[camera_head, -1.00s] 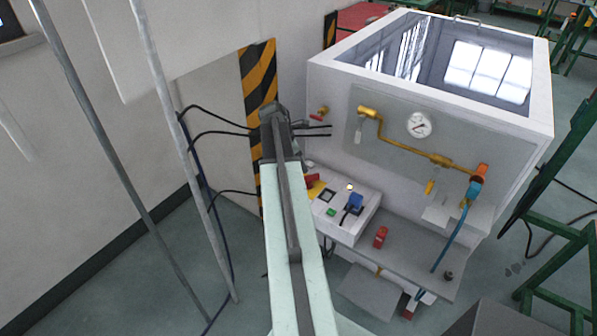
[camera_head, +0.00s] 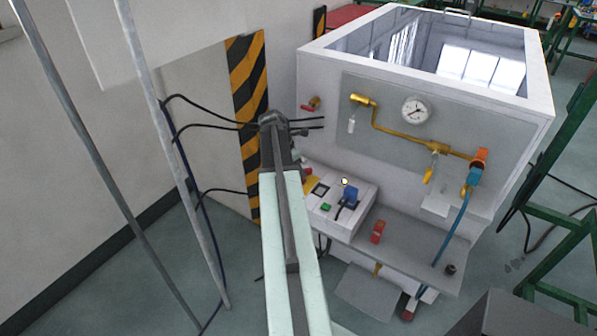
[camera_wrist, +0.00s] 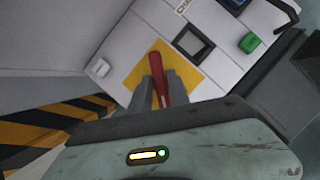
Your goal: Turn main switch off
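The main switch is a red handle (camera_wrist: 157,75) on a yellow plate (camera_wrist: 192,73) on the white control box (camera_head: 364,207). In the wrist view the handle stands slightly tilted between the two grey fingers of my gripper (camera_wrist: 160,84). The fingers are apart, one on each side of the handle. Whether both press on it cannot be told. In the head view my arm hides most of the switch and the fingertips.
A green button (camera_wrist: 249,43) and a dark square display (camera_wrist: 188,44) are near the switch. A blue plug (camera_head: 350,196) is on the box, and a red part (camera_head: 377,231) stands on the shelf. Black cables (camera_head: 215,126) and a striped pillar (camera_head: 248,85) are at the left.

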